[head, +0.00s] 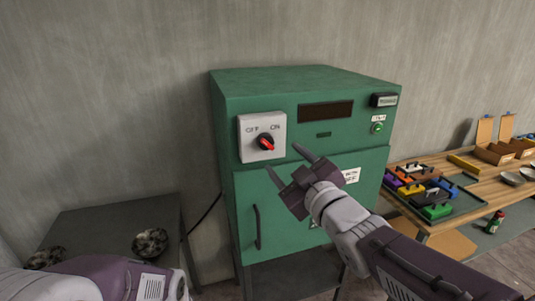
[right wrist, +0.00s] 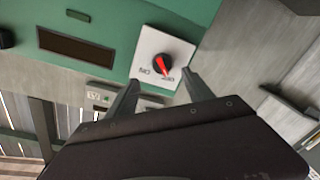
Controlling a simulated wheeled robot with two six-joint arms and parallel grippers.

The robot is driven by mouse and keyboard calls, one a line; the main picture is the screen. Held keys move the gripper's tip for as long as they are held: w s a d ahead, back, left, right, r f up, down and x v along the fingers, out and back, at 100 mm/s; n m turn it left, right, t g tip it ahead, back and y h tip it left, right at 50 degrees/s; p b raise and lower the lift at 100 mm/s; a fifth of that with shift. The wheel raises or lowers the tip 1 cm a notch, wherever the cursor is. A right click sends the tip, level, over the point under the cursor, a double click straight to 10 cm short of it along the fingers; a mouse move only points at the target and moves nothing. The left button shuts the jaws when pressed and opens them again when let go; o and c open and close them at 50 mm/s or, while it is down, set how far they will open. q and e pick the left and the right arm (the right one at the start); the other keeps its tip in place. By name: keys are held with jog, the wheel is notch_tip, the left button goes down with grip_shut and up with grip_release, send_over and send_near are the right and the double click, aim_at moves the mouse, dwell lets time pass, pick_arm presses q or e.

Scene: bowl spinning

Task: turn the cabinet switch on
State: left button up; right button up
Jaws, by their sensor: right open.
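The green cabinet (head: 300,82) stands against the wall, with a white switch plate (head: 247,128) at its upper left. The plate reads OFF at left and ON at right. Its black knob with a red stripe (head: 265,143) slants from the OFF side down to the right. In the right wrist view the knob (right wrist: 163,62) appears upside down, its red stripe toward the OFF label. My right gripper (head: 286,160) is open and empty, its fingers pointing at the plate from the lower right, apart from the knob. My left gripper is out of view; part of that arm shows at bottom left.
A dark display, a small green button (head: 377,128) and a door handle (head: 257,227) are on the cabinet front. A dark low table (head: 90,222) with patterned bowls (head: 150,242) stands at left.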

aim_at(269, 146)
jog(key=x, duration=0.2)
jog(key=p+x, duration=0.1)
jog(key=x, duration=0.2)
jog(key=p+x, duration=0.1)
jog(key=x, duration=0.2)
jog(key=shift+w+a, duration=0.1)
jog(key=shift+a, duration=0.25)
jog(key=shift+w+d, duration=0.1)
jog(key=shift+w, duration=0.1)
jog(key=shift+s, duration=0.1)
jog(key=shift+s, duration=0.1)
jog(key=c, duration=0.4)
grip_shut()
